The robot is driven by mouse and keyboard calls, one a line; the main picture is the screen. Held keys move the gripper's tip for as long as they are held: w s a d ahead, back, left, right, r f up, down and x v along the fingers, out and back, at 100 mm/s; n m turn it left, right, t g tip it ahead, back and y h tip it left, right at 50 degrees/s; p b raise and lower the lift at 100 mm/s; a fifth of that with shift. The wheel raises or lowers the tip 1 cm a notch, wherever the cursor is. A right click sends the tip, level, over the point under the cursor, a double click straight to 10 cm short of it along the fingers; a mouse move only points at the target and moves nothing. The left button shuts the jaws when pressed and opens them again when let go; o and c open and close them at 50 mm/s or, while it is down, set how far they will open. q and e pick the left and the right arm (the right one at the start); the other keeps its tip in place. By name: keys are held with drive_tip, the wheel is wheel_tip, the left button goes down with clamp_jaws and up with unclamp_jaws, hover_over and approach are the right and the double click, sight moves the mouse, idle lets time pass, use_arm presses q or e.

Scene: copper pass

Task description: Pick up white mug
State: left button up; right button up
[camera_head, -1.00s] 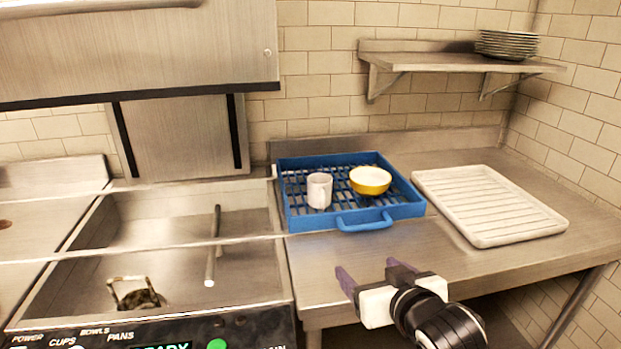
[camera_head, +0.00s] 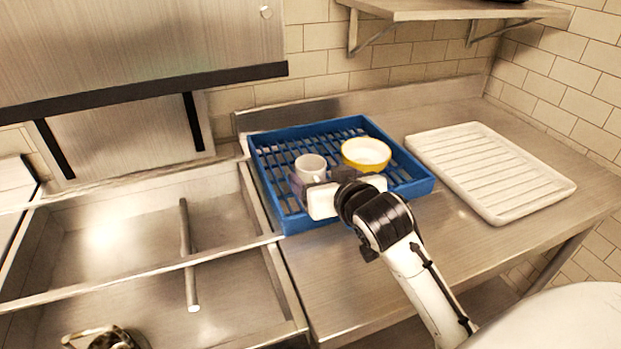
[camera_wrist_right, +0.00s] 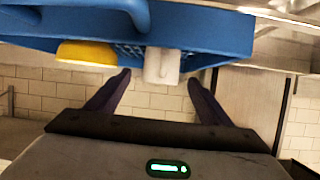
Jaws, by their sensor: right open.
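The white mug (camera_head: 310,163) stands upright in the blue dish rack (camera_head: 280,222), left of a yellow-and-white bowl (camera_head: 366,155). My right gripper (camera_head: 319,179) is open at the mug's near side and hides its lower part in the head view. In the right wrist view, which shows the scene upside down, the mug (camera_wrist_right: 162,64) appears between the two open fingertips (camera_wrist_right: 158,80), just beyond them. The fingers are not shut on it. My left gripper is not in view.
The yellow bowl (camera_wrist_right: 85,54) is close beside one finger in the wrist view. A white ribbed tray (camera_head: 490,172) lies on the counter to the right. A steel sink (camera_head: 130,235) is at the left. A wall shelf (camera_head: 440,10) hangs above the counter.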

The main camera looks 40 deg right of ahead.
sight(311, 170)
drive_tip(key=shift+p+x, duration=0.3)
drive_tip(key=shift+x, duration=2.4)
drive_tip(key=shift+w+a+r, duration=0.1)
drive_tip(key=shift+a+r, duration=0.05)
drive_tip(key=c, duration=1.3)
